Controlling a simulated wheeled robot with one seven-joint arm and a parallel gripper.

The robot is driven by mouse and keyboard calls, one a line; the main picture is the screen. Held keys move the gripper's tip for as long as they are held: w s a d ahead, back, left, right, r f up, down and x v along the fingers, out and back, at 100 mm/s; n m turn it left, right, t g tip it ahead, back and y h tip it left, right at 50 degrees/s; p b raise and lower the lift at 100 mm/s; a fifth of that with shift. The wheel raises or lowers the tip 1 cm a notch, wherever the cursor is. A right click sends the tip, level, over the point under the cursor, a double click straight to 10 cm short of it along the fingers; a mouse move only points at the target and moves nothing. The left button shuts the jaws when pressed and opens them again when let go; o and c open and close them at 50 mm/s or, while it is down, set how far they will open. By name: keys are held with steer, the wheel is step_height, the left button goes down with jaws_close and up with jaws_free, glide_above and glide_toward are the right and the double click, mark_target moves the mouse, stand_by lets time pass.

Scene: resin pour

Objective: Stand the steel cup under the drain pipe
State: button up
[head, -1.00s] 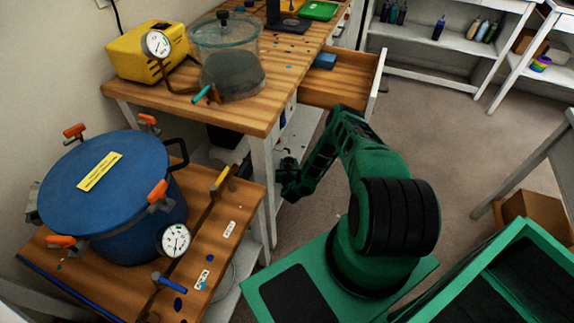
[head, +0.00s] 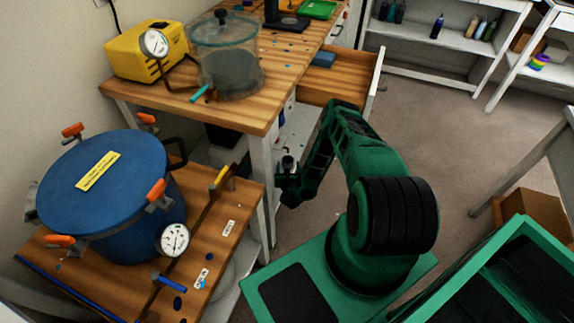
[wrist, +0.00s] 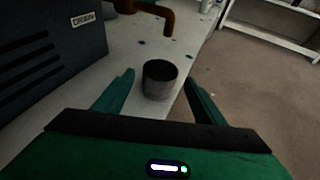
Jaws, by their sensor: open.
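The steel cup (wrist: 159,78) stands upright on a pale speckled shelf in the wrist view, near the shelf's right edge. The brown drain pipe (wrist: 160,12) comes from beside a dark box with a DRAIN label and bends down at its end. The cup is on my side of the pipe's mouth, and I cannot tell the exact gap. My gripper (wrist: 159,80) is open, with one finger on each side of the cup; contact is not visible. In the head view my gripper (head: 286,188) is low beside the workbench, its fingers hard to make out.
The dark box (wrist: 50,45) bounds the left of the shelf (wrist: 205,55). In the head view, the open drawer (head: 335,85) juts out above the lower shelf. A blue pressure pot (head: 105,190) stands on the near table.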

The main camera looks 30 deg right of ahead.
steer(key=v, duration=0.7)
steer(key=shift+s, duration=0.25)
steer(key=shift+s+a, duration=0.1)
steer(key=shift+a, duration=0.05)
